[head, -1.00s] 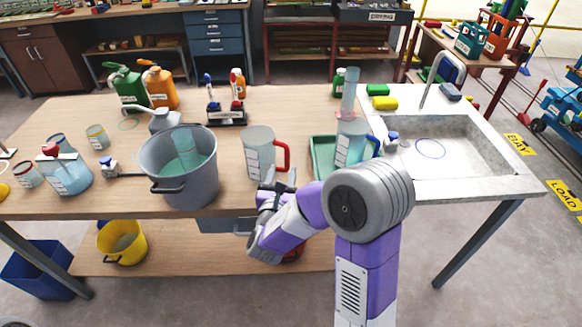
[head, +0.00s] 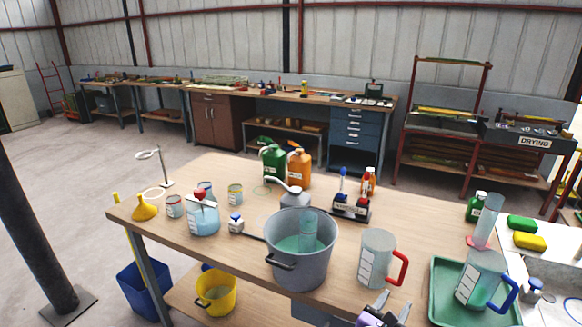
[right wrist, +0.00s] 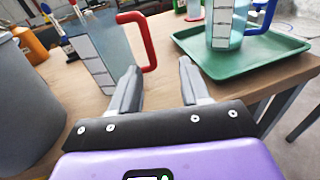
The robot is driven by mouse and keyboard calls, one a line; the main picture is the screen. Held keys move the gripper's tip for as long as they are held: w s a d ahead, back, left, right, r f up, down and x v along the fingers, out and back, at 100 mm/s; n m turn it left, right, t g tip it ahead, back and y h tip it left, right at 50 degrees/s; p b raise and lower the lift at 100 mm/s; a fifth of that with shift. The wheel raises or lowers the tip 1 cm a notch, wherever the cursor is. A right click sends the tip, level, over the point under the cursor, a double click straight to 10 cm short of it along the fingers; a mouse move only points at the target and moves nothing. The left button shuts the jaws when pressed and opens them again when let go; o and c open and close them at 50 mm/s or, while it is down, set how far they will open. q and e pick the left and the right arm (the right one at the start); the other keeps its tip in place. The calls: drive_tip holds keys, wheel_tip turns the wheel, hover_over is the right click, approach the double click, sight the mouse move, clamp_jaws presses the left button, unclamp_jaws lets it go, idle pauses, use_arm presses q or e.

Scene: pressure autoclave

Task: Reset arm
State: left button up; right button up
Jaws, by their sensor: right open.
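My right gripper (head: 382,309) shows at the bottom edge of the head view, just in front of the table's front edge. In the right wrist view its two fingers (right wrist: 158,88) are apart with nothing between them. A clear jug with a red handle (head: 376,258) stands on the table just beyond the gripper; it also shows in the right wrist view (right wrist: 95,55), ahead and to the left of the fingers, apart from them. Most of my right arm is out of the head view. My left gripper is not seen.
A grey pot (head: 300,262) holding liquid and a clear cylinder stands left of the jug. A green tray (head: 444,293) with a blue-handled jug (head: 482,280) is to the right. A sink (head: 557,278) adjoins the table. A yellow bucket (head: 216,291) sits on the lower shelf.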

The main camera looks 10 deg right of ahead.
drive_tip(key=s+d+f+m+g+y+p, duration=0.15)
drive_tip(key=s+f+m+g, duration=0.25)
drive_tip(key=s+f+g, duration=0.55)
drive_tip(key=s+a+f+m+g+y, duration=0.2)
drive_tip(key=s+a+f+m+y, duration=0.15)
drive_tip(key=f, duration=0.35)
drive_tip(key=s+a+f+m+g+y, duration=0.2)
drive_tip(key=s+a+f+g+y, duration=0.15)
drive_tip(key=s+f, duration=0.2)
drive_tip(key=s+a+f+m+y+p, duration=0.25)
drive_tip(key=a+f+m+y, duration=0.3)
drive_tip(key=a+m, duration=0.45)
drive_tip(key=w+a+f+m+t+y, duration=0.2)
drive_tip(key=a+f+m+t, duration=0.1)
drive_tip(key=m, duration=0.7)
drive_tip(key=shift+w+a+f+p, duration=0.3)
drive_tip(key=shift+w+a+f, duration=0.1)
drive_tip(key=shift+f, duration=0.2)
